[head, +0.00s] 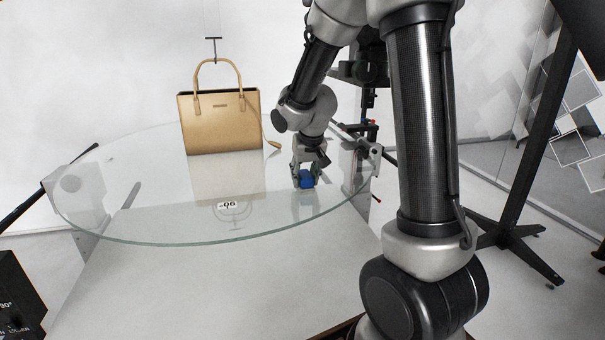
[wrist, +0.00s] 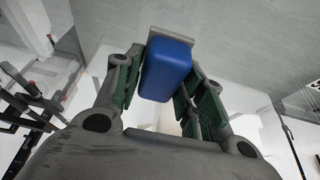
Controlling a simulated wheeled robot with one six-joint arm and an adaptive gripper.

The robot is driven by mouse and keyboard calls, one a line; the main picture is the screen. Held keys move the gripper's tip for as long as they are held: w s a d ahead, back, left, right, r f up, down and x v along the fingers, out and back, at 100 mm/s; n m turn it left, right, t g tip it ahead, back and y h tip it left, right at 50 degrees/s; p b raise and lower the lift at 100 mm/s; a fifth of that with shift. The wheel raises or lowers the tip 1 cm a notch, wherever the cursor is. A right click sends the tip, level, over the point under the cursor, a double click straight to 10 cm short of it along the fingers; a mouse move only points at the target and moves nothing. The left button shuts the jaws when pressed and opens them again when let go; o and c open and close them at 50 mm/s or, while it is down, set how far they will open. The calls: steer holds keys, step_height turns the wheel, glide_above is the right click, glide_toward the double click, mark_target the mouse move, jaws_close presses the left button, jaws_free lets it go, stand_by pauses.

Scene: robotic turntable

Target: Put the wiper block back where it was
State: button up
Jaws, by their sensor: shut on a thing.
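The wiper block is blue with a pale strip along one face. In the head view the wiper block (head: 306,180) is at the right part of the round glass turntable (head: 150,230), low at or just above the glass; I cannot tell whether it touches. My gripper (head: 305,172) points down and is shut on the block. In the wrist view the wiper block (wrist: 167,68) sits between the green-padded fingers of my gripper (wrist: 165,85), its pale strip facing away from my palm.
A tan handbag (head: 222,120) stands on the glass to the left of my gripper, under a hanging line. A small label (head: 228,205) shows at the middle front. A black stand (head: 515,235) is at the right. The front left glass is clear.

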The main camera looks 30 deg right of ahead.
mark_target(307, 178)
steer(key=shift+f, duration=0.15)
steer(key=o, duration=0.9)
steer(key=v, duration=0.7)
steer(key=shift+s+r, duration=0.1)
steer(key=shift+r, duration=0.25)
